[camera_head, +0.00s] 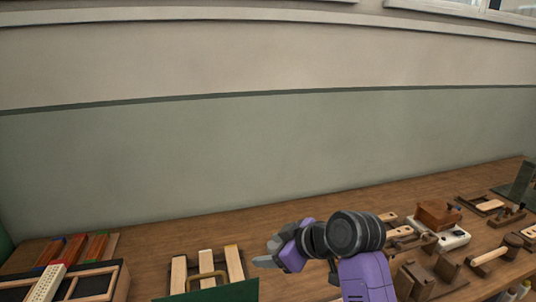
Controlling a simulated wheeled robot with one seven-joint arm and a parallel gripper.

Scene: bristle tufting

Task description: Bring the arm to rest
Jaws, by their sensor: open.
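My gripper (268,254) is in the lower middle of the head view, at the end of my purple and black arm. Its grey fingers point left and stand apart, with nothing seen between them. It appears to be above the wooden bench (150,240), just right of several pale wooden bars; its exact height is hard to tell. My arm hides part of the bench behind it.
Pale wooden bars (179,274) lie left of my gripper, behind a green panel (215,293). Coloured blocks (74,251) and a dark frame (95,284) are at far left. A brown box (437,214), a mallet (490,256) and several wooden tools crowd the right. A wall backs the bench.

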